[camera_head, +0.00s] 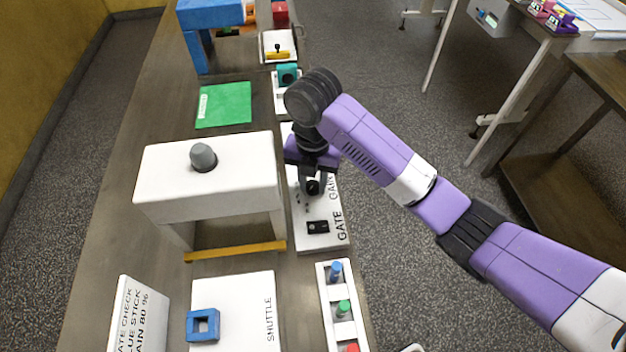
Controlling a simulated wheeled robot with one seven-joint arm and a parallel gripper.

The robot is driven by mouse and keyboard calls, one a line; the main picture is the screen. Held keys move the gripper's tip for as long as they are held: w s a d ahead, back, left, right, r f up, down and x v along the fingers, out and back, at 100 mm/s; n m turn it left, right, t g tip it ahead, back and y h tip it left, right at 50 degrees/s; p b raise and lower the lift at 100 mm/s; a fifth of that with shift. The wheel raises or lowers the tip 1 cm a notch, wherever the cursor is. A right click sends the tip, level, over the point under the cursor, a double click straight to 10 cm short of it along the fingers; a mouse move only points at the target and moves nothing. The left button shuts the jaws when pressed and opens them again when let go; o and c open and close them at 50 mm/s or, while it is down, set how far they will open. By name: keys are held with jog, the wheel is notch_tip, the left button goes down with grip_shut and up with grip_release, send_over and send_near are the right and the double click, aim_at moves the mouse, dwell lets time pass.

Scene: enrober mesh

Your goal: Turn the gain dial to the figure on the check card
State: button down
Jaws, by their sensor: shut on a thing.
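My gripper (312,180) points down at the white panel (318,240) marked GATE and GAIN. It is shut on the dark gain dial (313,188), which is mostly hidden by my gripper and wrist. A few small marks show on the panel beside the dial; its setting is too small and covered to read. A black switch-like part (318,227) sits nearer on the same panel, by the word GATE.
A white bridge-like stand (165,180) with a grey knob (203,157) is left of the panel. A SHUTTLE plate (240,290) bears a blue square frame (203,325). A white rack (327,290) holds blue, green and red sticks. A green mat (223,105) lies farther back.

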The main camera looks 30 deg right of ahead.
jog(key=m+p, duration=0.2)
jog(key=m, duration=0.1)
jog(key=shift+r, duration=0.15)
jog(key=m+p, duration=0.2)
jog(key=m, duration=0.1)
jog(key=shift+m+p, duration=0.3)
jog(key=shift+p, duration=0.05)
jog(key=m+p, duration=0.1)
jog(key=m, duration=0.2)
jog(key=shift+m, duration=0.3)
jog(key=m, duration=0.3)
jog(key=shift+m, duration=0.4)
jog(key=m, duration=0.5)
jog(key=shift+m, duration=2.4)
